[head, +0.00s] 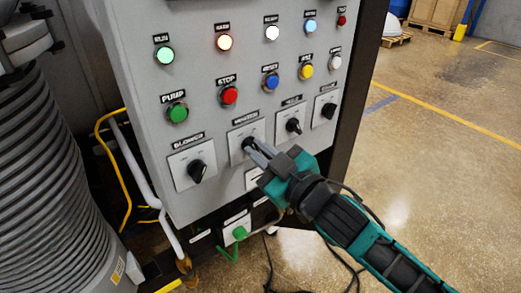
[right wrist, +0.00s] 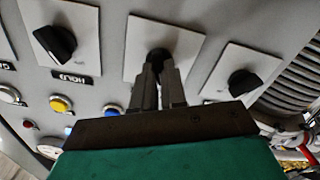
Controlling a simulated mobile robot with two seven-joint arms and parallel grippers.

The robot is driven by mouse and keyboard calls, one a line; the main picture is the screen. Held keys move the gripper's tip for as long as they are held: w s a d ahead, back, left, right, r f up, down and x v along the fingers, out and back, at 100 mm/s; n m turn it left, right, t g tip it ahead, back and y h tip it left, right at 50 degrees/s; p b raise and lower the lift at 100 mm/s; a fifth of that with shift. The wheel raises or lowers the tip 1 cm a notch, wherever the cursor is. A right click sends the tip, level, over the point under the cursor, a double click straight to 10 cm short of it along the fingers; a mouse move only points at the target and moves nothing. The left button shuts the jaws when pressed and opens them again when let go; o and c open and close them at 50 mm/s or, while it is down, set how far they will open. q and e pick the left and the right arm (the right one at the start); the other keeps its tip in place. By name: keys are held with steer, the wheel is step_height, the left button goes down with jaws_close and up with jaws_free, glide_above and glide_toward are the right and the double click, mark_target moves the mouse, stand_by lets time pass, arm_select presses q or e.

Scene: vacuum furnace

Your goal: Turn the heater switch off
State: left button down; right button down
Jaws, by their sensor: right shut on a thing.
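The heater switch (right wrist: 157,56) is a black rotary knob on a pale square plate, second from the left in the lower row of the grey control panel. In the head view its plate (head: 240,131) shows under a black label, and my gripper covers most of the knob. My right gripper (head: 250,146) has its fingertips at this knob. In the right wrist view the right gripper (right wrist: 160,73) has its two grey fingers close together on the knob, shut on it. The knob's exact angle is hidden by the fingers. My left gripper is not in view.
The blower knob (head: 197,170) is to the left, and two more black knobs (head: 293,126) are to the right. Push buttons and lamps, including a red stop button (head: 229,96), sit above. A ribbed grey column (head: 50,180) stands at left. The floor at right is open.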

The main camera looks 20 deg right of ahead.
steer(key=shift+n, duration=0.7)
steer(key=c, duration=1.2)
jaws_free()
steer(key=shift+s, duration=0.1)
steer(key=shift+v, duration=6.4)
